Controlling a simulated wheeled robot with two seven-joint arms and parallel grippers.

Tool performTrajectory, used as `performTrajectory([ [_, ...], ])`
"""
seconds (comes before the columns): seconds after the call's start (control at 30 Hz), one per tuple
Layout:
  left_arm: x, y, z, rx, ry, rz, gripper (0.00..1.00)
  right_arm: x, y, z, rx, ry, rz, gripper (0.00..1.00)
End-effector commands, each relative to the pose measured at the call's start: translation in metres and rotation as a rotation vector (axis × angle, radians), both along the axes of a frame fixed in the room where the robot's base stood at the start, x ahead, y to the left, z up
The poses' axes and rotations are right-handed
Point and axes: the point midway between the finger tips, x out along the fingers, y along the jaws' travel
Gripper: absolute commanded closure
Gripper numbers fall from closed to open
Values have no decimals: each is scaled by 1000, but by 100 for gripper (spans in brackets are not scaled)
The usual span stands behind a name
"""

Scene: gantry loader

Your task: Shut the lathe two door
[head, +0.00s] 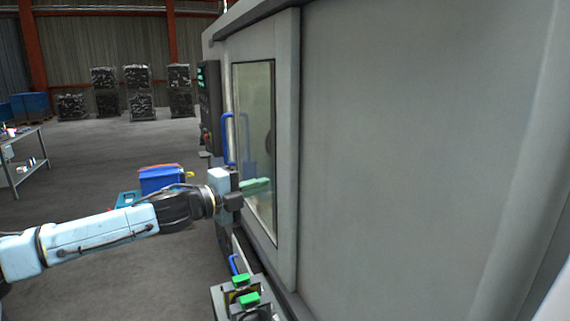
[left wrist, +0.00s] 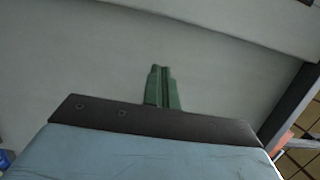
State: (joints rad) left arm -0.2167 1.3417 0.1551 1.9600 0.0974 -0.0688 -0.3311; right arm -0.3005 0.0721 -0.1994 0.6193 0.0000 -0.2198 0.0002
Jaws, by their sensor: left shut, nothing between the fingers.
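The lathe door (head: 288,130) is a grey panel with a tall window (head: 257,120) and a blue upright handle (head: 226,140) at its far left edge. From this angle I cannot tell whether a gap stands open beside it. My left gripper (head: 268,184) has green fingers and is in front of the lower part of the window, below and to the right of the handle. The fingers are shut and empty. In the left wrist view, the shut fingers (left wrist: 162,88) point at a plain pale grey surface; I cannot tell whether they touch it. My right gripper does not show.
A wide grey machine panel (head: 420,140) fills the right side. A control panel (head: 209,95) stands beyond the handle. Green-topped blocks (head: 249,299) sit low in front of the machine. A blue bin (head: 160,180) stands on the floor behind my arm. Open floor lies to the left.

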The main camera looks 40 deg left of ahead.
Motion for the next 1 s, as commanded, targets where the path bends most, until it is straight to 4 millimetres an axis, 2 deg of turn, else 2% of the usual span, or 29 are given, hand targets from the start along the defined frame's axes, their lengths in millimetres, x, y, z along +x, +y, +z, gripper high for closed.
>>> performTrajectory([
  [0.63, 26, -8, 2, -2, -2, 0, 100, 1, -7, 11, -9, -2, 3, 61],
  [1.0, 53, -15, 3, -4, -1, 1, 100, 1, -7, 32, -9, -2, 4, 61],
])
